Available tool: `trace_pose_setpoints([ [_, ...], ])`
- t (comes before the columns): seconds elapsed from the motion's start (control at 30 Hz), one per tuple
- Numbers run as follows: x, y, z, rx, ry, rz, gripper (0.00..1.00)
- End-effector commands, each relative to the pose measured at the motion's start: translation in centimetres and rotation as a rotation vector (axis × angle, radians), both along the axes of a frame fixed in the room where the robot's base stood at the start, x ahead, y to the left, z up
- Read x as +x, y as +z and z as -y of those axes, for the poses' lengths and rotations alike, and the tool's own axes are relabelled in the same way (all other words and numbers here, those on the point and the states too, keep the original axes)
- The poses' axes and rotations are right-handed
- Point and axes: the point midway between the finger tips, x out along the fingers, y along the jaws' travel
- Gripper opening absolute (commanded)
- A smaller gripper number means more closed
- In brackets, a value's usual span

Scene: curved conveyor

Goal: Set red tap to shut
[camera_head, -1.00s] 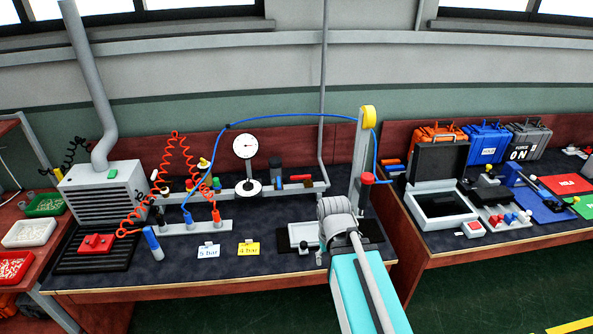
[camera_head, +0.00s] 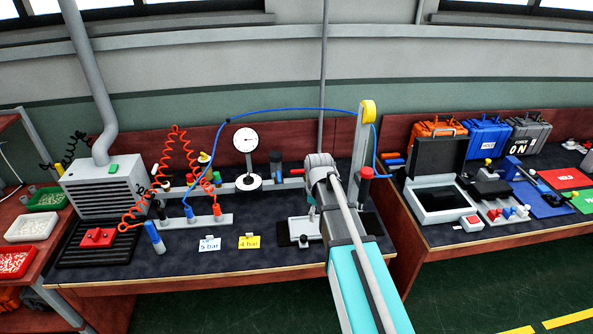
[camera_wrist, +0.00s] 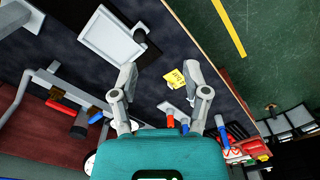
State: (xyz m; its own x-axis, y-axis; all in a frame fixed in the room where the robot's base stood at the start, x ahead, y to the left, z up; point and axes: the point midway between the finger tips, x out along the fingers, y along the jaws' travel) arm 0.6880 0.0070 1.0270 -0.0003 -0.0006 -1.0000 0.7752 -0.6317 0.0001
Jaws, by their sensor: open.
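The red tap (camera_wrist: 62,107) shows in the wrist view at the left, as a red lever by a brass-coloured body on a grey pipe. The lever lies roughly along the pipe. A blue tap (camera_wrist: 97,117) sits further along the same pipe. My gripper (camera_wrist: 160,72) is open and empty, its two fingers apart above the bench. It is clear of the red tap, which lies outside the fingers to the left.
A round gauge (camera_head: 245,140) stands left of my arm. A blue hose arches over the bench to a post with a yellow top (camera_head: 368,111). Coiled red hoses and a manifold (camera_head: 205,220) stand at the left. Yellow (camera_head: 249,242) and white (camera_head: 209,244) cards lie in front.

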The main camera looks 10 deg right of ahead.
Motion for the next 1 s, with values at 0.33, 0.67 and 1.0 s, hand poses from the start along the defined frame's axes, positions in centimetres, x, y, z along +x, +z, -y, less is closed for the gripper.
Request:
trace_pose_setpoints([
  [0.33, 7.2, 0.0, -0.5, 0.000, 0.405, 0.000, 0.60],
  [0.67, 10.0, 0.0, -0.7, 0.001, 0.587, 0.000, 0.60],
  [1.0, 11.4, 0.0, -0.8, 0.001, 0.683, 0.000, 0.60],
])
